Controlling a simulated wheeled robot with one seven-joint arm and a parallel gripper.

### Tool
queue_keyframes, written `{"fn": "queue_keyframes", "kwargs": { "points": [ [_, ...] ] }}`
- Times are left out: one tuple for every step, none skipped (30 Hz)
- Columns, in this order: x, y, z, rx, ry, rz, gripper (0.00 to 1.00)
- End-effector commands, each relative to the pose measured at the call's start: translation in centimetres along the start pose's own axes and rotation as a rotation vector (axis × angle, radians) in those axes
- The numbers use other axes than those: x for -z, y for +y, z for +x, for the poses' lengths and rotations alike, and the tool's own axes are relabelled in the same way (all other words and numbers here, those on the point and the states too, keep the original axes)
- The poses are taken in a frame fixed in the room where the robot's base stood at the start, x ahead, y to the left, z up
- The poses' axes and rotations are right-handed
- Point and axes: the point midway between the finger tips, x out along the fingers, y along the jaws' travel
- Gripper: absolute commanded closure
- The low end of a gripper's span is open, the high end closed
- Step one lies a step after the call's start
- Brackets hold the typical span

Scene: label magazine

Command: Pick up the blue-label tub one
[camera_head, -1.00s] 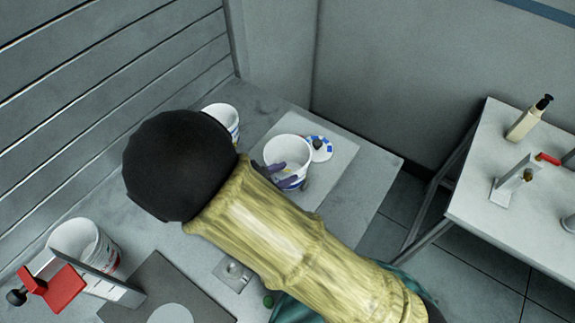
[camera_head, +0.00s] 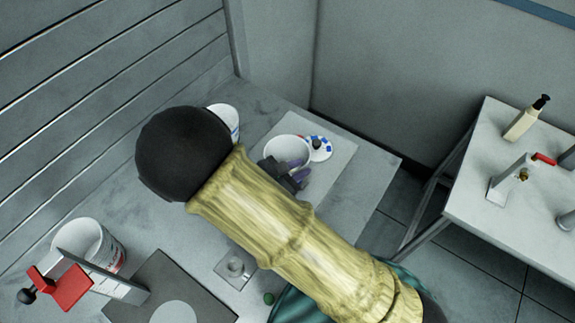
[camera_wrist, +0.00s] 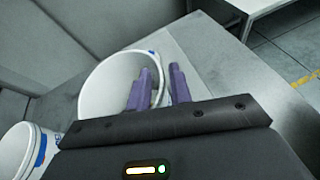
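A white tub (camera_head: 285,147) stands near the back of the bench, partly hidden by my gripper (camera_head: 299,169). In the wrist view the open tub (camera_wrist: 105,82) fills the middle, with a bit of blue at its far rim. My gripper's two purple fingers (camera_wrist: 158,85) are at the tub's right rim: the left one over its opening, the right one outside. A narrow gap with white rim shows between them. Whether they grip the rim is unclear. Another white tub with a blue mark (camera_head: 226,120) is behind my arm, and shows at lower left in the wrist view (camera_wrist: 22,150).
A red-marked tub (camera_head: 92,243) and a red clamp (camera_head: 62,289) are at front left. A side table (camera_head: 510,160) holds a pump bottle (camera_head: 526,120).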

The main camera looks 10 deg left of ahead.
Motion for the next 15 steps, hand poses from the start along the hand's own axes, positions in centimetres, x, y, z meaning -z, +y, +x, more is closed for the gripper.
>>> {"fn": "queue_keyframes", "kwargs": {
  "points": [
    [0.00, 0.00, -0.01, 0.000, 0.000, 0.000, 0.89],
    [0.00, 0.01, -0.01, 0.000, 0.000, 0.000, 0.95],
    [0.00, 0.00, -0.01, 0.000, 0.000, 0.000, 1.00],
    [0.00, 0.00, -0.01, 0.000, 0.000, 0.000, 1.00],
    [0.00, 0.00, -0.01, 0.000, 0.000, 0.000, 1.00],
    [0.01, 0.00, -0.01, 0.000, 0.000, 0.000, 1.00],
    [0.02, 0.00, -0.01, 0.000, 0.000, 0.000, 1.00],
    [0.02, 0.00, -0.01, 0.000, 0.001, 0.000, 1.00],
    [0.03, 0.00, -0.01, 0.000, 0.001, 0.000, 1.00],
    [0.03, 0.00, -0.01, 0.000, 0.001, 0.000, 1.00],
    [0.03, 0.00, -0.01, 0.000, 0.001, 0.000, 1.00],
    [0.04, 0.00, -0.01, 0.000, 0.001, 0.000, 1.00],
    [0.04, 0.00, -0.01, 0.000, 0.001, 0.000, 1.00],
    [0.05, 0.00, -0.01, 0.000, 0.001, 0.000, 1.00],
    [0.05, 0.00, -0.01, 0.000, 0.001, 0.000, 1.00]
  ]
}}
